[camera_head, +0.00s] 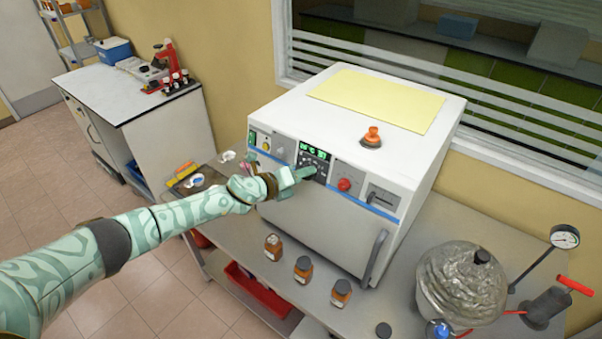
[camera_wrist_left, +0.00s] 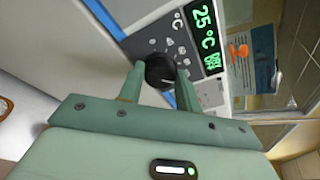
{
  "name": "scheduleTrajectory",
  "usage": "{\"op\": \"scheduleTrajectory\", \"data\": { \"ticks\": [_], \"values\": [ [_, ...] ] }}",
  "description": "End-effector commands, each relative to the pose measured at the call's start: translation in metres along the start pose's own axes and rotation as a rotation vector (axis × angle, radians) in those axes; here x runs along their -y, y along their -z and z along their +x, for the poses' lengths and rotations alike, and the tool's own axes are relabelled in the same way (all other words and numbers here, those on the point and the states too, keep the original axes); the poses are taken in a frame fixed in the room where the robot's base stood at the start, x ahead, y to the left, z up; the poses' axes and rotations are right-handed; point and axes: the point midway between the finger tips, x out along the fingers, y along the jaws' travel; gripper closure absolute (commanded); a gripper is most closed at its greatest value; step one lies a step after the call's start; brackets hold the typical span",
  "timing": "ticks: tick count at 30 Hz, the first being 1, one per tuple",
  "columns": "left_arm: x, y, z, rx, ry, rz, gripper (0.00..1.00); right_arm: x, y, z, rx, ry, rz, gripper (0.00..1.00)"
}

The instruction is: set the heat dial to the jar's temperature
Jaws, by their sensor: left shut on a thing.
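The heat dial (camera_wrist_left: 160,72) is a round black knob on the oven's front panel, below a green display (camera_wrist_left: 204,40) that reads 25 °C. In the left wrist view my left gripper (camera_wrist_left: 158,82) is shut on the dial, one finger on each side. In the head view the left gripper (camera_head: 305,173) reaches the panel of the white oven (camera_head: 310,225) and hides the dial. Several brown jars with orange labels, one of them here (camera_head: 273,247), stand on the bench before the oven; I cannot read their labels. My right gripper is not in view.
A red button (camera_head: 345,184) sits right of the dial, and the oven door handle (camera_head: 374,258) sticks out below. A foil-wrapped vessel (camera_head: 461,285) with a gauge (camera_head: 564,237) stands at the right. A red tray (camera_head: 258,291) lies under the bench.

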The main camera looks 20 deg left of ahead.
Motion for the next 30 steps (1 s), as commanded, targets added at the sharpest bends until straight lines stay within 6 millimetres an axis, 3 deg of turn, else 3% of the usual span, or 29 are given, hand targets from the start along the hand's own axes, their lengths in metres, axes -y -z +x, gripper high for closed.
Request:
{"op": "scheduleTrajectory", "data": {
  "ticks": [11,12,14,15,24,30],
  "values": [
    [-0.001,0.002,0.0,-0.003,-0.003,0.005,0.89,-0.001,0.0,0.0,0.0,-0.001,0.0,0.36],
    [-0.001,0.002,0.0,-0.003,-0.003,0.004,0.63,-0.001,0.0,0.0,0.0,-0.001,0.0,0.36],
    [-0.001,0.002,0.0,-0.003,-0.003,0.004,0.46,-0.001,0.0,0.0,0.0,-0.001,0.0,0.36],
    [-0.001,0.001,0.0,-0.002,-0.002,0.004,0.44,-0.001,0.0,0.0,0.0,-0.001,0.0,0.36],
    [0.0,0.0,-0.003,-0.001,-0.001,0.004,0.44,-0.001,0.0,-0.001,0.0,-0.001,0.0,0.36],
    [0.0,-0.001,-0.035,-0.002,-0.003,0.006,0.44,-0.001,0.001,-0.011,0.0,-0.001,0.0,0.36]
  ]
}}
